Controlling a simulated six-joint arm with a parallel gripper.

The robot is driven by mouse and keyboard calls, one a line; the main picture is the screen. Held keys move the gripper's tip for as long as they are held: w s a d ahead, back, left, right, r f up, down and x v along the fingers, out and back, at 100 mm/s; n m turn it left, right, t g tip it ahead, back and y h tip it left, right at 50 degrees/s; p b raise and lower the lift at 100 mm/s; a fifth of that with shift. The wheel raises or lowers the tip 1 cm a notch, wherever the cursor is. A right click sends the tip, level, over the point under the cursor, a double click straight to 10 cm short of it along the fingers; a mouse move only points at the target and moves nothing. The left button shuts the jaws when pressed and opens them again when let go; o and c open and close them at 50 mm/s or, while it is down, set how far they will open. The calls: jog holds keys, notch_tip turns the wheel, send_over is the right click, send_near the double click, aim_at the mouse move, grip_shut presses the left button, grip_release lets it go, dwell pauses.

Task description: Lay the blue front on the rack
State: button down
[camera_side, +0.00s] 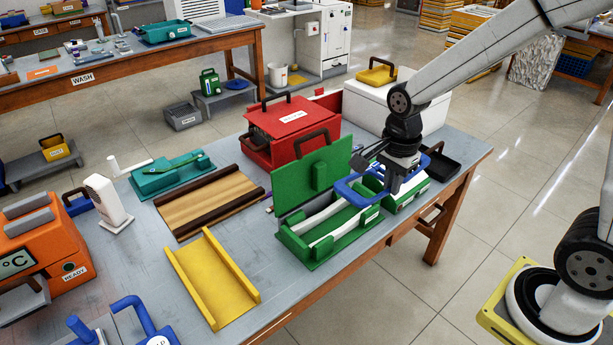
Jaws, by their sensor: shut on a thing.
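The blue front (346,195) is a blue frame with open loops. My gripper (391,188) is shut on it near its middle and holds it over the right end of an open green case (344,250). Part of the front is hidden behind the gripper. The case has a raised green lid (312,176) and two long white strips inside. Which thing is the rack is not clear. A wooden tray with dark side rails (208,204) and a yellow channel (211,280) lie to the left, both empty.
A black tray (440,160) is at the right edge. A teal tray (172,174), white device (107,203) and orange machine (45,245) stand left. Bare grey table lies between the trays.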

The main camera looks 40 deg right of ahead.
jog(key=w, duration=0.1)
jog(key=h, duration=0.1)
send_over(216, 305)
notch_tip(216, 305, down, 12)
jog(key=shift+r, duration=0.25)
dwell(0.6)
jog(key=shift+f, duration=0.2)
notch_tip(216, 305, down, 6)
jog(key=shift+f, duration=0.15)
dwell(0.9)
jog(key=shift+f, duration=1.85)
dwell(1.4)
